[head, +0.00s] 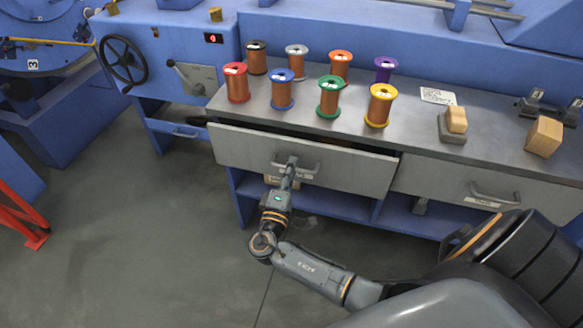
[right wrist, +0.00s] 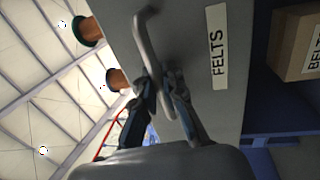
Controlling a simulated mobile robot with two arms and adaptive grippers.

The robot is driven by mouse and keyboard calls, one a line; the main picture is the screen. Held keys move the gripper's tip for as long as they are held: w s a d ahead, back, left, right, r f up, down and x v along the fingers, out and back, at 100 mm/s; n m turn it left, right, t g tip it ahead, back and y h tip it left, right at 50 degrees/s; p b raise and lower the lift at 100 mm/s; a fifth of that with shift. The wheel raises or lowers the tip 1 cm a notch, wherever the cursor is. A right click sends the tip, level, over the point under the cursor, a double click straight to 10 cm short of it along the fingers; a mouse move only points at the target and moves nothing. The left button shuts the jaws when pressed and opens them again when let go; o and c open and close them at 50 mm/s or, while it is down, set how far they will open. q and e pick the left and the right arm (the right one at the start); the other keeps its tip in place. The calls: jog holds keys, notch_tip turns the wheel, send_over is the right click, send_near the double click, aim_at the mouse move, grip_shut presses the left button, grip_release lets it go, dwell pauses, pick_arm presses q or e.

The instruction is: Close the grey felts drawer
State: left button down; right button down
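The grey felts drawer (head: 238,147) is under the left part of the bench top, pulled partly out, with a dark gap behind its front's upper edge. Its FELTS label (right wrist: 216,45) shows in the right wrist view, beside the bar handle (right wrist: 146,38). My right gripper (head: 290,166) is at this handle in the head view. In the right wrist view my right gripper's fingers (right wrist: 160,88) are closed around the handle bar, one on each side. My left gripper is not in view.
Several wire spools, one yellow (head: 379,105), stand on the bench top above the drawer. A second grey drawer (head: 430,178) sits to the right. A labelled box (right wrist: 298,42) is below the felts drawer. Floor (head: 150,240) to the left is clear.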

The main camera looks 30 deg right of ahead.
jog(key=w+d+b, duration=0.2)
jog(key=w+d, duration=0.1)
jog(key=shift+d+f, duration=0.15)
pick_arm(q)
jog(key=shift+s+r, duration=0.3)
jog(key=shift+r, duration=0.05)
pick_arm(e)
jog(key=c, duration=1.4)
grip_release()
jog(key=shift+c, duration=0.2)
